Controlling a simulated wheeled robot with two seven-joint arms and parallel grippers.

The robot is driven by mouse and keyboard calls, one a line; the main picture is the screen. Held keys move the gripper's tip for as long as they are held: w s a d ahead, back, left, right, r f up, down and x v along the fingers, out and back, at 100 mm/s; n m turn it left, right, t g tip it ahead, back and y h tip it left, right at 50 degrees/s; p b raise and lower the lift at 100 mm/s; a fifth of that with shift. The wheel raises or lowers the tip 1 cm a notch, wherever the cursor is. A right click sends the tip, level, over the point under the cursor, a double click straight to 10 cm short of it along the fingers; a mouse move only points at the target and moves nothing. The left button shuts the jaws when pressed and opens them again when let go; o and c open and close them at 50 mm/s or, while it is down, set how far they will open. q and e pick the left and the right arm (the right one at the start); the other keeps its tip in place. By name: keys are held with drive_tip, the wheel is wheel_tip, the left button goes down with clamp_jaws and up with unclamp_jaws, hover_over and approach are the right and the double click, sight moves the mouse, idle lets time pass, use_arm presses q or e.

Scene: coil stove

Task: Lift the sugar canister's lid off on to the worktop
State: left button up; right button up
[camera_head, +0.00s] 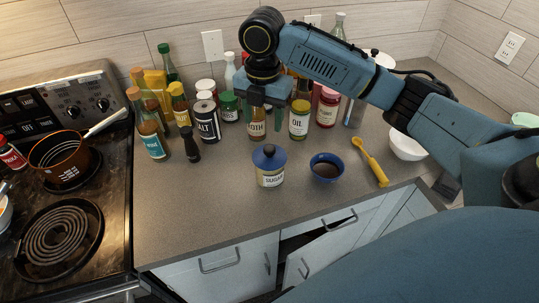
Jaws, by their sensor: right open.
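The sugar canister (270,179) stands upright on the worktop (215,205), cream-coloured with a "SUGAR" label. Its blue lid (269,156) with a dark knob sits on top. My right gripper (264,108) is open and empty, pointing down. In the picture it is above and behind the canister, in front of the row of bottles and jars, and apart from the lid. It partly hides a jar behind it. My left gripper is not in view.
A blue bowl (327,160) with dark contents stands just right of the canister, with a yellow spoon (371,162) beyond. A black pepper mill (190,145) and several jars stand behind. The worktop left of the canister is clear. A coil stove (85,265) is at left.

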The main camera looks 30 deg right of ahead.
drive_tip(key=d+r, duration=0.2)
hover_over(270, 148)
drive_tip(key=shift+n, duration=0.3)
drive_tip(key=f, duration=0.8)
drive_tip(key=shift+s+a, duration=0.15)
drive_tip(key=shift+a, duration=0.2)
drive_tip(key=f, duration=0.3)
drive_tip(key=f+p, duration=0.1)
drive_tip(key=f, duration=0.1)
drive_tip(key=shift+d+f, duration=0.1)
drive_tip(key=shift+d, duration=0.2)
drive_tip(key=c, duration=1.1)
